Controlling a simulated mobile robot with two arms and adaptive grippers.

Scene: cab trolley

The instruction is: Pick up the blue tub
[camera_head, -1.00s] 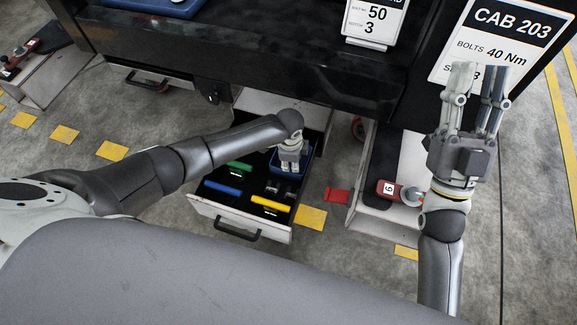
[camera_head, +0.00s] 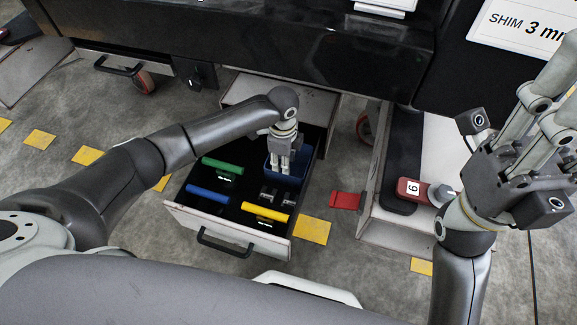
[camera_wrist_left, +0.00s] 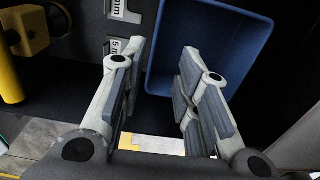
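The blue tub (camera_head: 300,163) sits in the back right corner of the open drawer (camera_head: 228,234). My left gripper (camera_head: 279,168) points down at the tub and covers part of it. In the left wrist view, the tub (camera_wrist_left: 215,35) lies beyond the fingers. The left gripper (camera_wrist_left: 163,62) is open; one fingertip overlaps the tub and the other shows left of its wall. Contact with the wall cannot be told. My right gripper (camera_head: 545,110) is raised at the right, open and empty, partly cut off by the picture's edge.
The drawer also holds green (camera_head: 222,165), blue (camera_head: 207,194) and yellow (camera_head: 264,211) bar-handled pieces and small grey blocks. The dark trolley body (camera_head: 250,45) overhangs behind. A second drawer (camera_head: 400,232) with a red tool (camera_head: 413,190) stands right.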

